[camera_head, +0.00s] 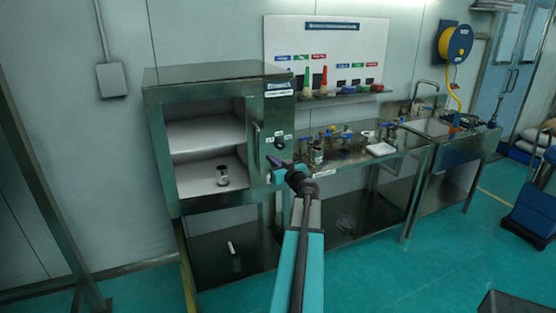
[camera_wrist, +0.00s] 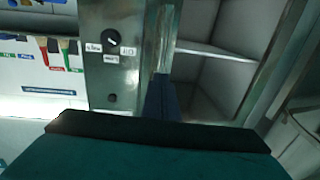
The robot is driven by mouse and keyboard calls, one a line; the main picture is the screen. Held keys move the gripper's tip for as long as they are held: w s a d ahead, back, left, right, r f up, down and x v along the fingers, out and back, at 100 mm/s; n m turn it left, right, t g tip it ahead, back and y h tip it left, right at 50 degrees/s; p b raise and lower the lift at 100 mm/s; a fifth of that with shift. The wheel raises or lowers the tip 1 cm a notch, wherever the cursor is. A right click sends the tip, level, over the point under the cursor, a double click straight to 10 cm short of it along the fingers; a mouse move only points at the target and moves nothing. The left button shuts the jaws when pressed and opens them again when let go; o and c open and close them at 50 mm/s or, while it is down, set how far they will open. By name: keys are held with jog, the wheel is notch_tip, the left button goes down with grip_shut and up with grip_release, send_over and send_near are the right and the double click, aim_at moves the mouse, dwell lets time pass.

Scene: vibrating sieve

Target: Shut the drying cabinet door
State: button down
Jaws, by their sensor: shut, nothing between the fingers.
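The drying cabinet (camera_head: 215,72) is a steel box at the left in the head view, its front opening uncovered. The door (camera_head: 256,130) appears as a narrow steel strip with a bar handle, seen nearly edge-on between the opening and the control panel; it stands open. In the wrist view the door (camera_wrist: 166,35) is a strip beside the shelved interior. My gripper (camera_head: 277,164) is shut and empty in front of the panel's lower part. In the wrist view my gripper (camera_wrist: 160,100) points toward the door strip; whether it touches is unclear.
A small jar (camera_head: 222,176) stands inside the cabinet. The control panel (camera_wrist: 112,75) carries a knob and labels. A workbench (camera_head: 350,158) with valves adjoins at the right, then a sink (camera_head: 432,127). A slanted steel post (camera_head: 40,180) stands at the left. The floor ahead is clear.

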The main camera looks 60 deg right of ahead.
jog(key=p+x, duration=0.3)
jog(key=x, duration=0.3)
jog(key=shift+w+d, duration=0.15)
jog(key=shift+w, duration=0.15)
dwell(0.3)
